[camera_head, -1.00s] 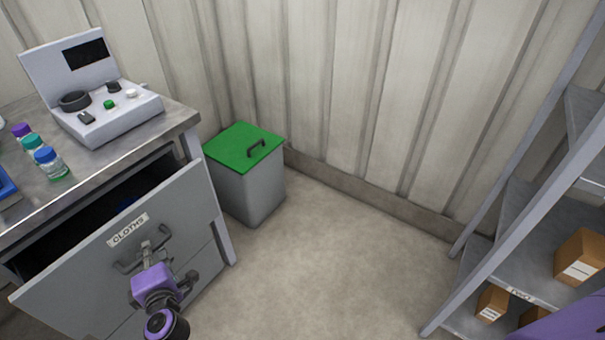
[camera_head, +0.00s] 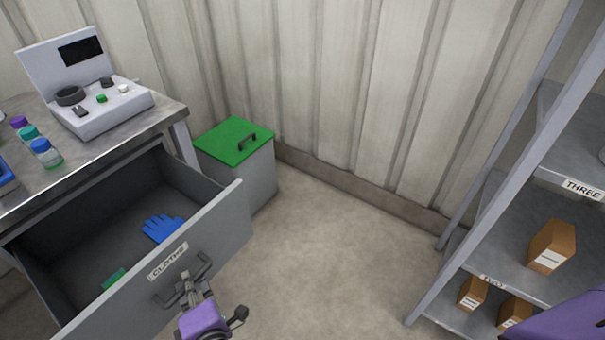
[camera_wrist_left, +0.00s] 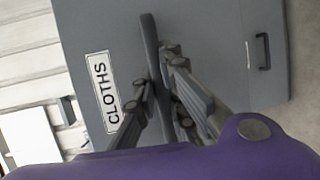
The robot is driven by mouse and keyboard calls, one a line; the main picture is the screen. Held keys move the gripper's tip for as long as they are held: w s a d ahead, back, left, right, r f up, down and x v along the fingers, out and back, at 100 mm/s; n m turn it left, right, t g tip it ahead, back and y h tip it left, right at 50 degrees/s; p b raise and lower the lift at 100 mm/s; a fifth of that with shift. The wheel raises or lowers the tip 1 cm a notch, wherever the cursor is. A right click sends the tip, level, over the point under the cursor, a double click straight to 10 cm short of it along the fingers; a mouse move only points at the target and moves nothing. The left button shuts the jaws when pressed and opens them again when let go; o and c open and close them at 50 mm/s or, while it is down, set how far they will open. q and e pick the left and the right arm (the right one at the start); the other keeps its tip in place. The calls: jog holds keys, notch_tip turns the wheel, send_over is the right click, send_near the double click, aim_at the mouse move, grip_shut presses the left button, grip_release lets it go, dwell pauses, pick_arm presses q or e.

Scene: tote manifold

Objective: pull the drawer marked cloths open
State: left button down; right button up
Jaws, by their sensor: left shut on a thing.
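The grey drawer marked CLOTHS (camera_head: 222,228) stands well open from the bench on the left. Its label (camera_head: 167,262) also shows in the left wrist view (camera_wrist_left: 103,90). My left gripper (camera_head: 189,287) is shut on the drawer's dark handle (camera_head: 205,265); in the left wrist view its fingers (camera_wrist_left: 163,80) close around the handle (camera_wrist_left: 150,45). Inside the drawer lie a blue glove (camera_head: 162,228) and a small green item (camera_head: 114,278), partly hidden by the front panel. My right gripper is not in view.
A grey bin with a green lid (camera_head: 232,141) stands close beside the drawer's far side. The bench top holds a console (camera_head: 100,108) and small capped bottles (camera_head: 46,153). Shelves with brown boxes (camera_head: 552,247) stand at right. The floor (camera_head: 330,250) between is clear.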

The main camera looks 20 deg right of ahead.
pick_arm(q)
jog(key=shift+s+d+r, duration=0.15)
jog(key=shift+s+d, duration=0.45)
jog(key=shift+s, duration=0.25)
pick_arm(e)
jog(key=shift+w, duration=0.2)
